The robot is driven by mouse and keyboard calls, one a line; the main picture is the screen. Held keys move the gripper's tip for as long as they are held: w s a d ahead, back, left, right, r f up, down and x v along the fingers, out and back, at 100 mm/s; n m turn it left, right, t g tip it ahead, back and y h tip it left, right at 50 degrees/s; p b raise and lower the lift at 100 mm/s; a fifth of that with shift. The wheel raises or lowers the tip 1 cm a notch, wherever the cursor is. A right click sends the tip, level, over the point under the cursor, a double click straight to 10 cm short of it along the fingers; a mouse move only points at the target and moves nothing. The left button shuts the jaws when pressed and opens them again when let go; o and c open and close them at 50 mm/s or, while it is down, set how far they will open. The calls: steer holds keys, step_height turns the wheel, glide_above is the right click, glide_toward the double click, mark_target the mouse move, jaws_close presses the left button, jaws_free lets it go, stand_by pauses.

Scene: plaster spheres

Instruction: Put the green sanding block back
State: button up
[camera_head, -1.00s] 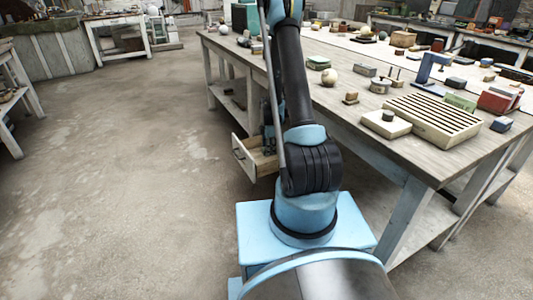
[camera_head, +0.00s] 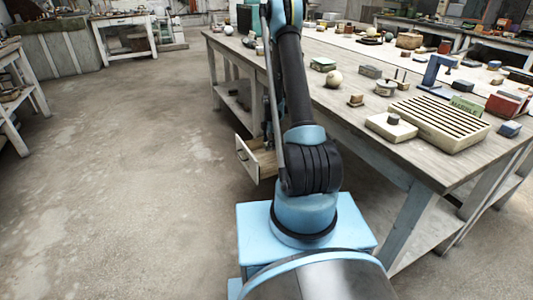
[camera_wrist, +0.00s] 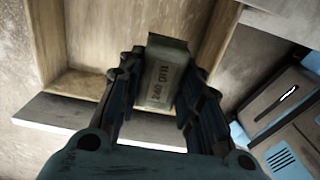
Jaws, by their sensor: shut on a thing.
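In the wrist view my gripper (camera_wrist: 162,72) is shut on a dull grey-green sanding block (camera_wrist: 165,82) marked "240 grit". The block stands between the two fingers, over or inside an open wooden drawer (camera_wrist: 85,45). I cannot tell whether it touches the drawer floor. In the head view the open drawer (camera_head: 243,158) juts from under the bench, partly behind my arm. The gripper and the held block are hidden there.
The bench (camera_head: 355,113) holds a slatted cream block (camera_head: 438,123), a small green block (camera_head: 467,104), a blue clamp stand (camera_head: 433,70), a pale sphere (camera_head: 334,79) and several other small items. The concrete floor (camera_head: 130,180) to the left is clear.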

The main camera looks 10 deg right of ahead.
glide_above(267, 154)
steer(key=f, duration=0.6)
steer(key=shift+s+a+f, duration=0.1)
steer(key=shift+s+f, duration=0.1)
steer(key=shift+f, duration=2.6)
steer(key=shift+f, duration=0.15)
steer(key=o, duration=1.1)
steer(key=shift+o, duration=0.2)
step_height(267, 154, up, 12)
steer(key=shift+w, duration=0.15)
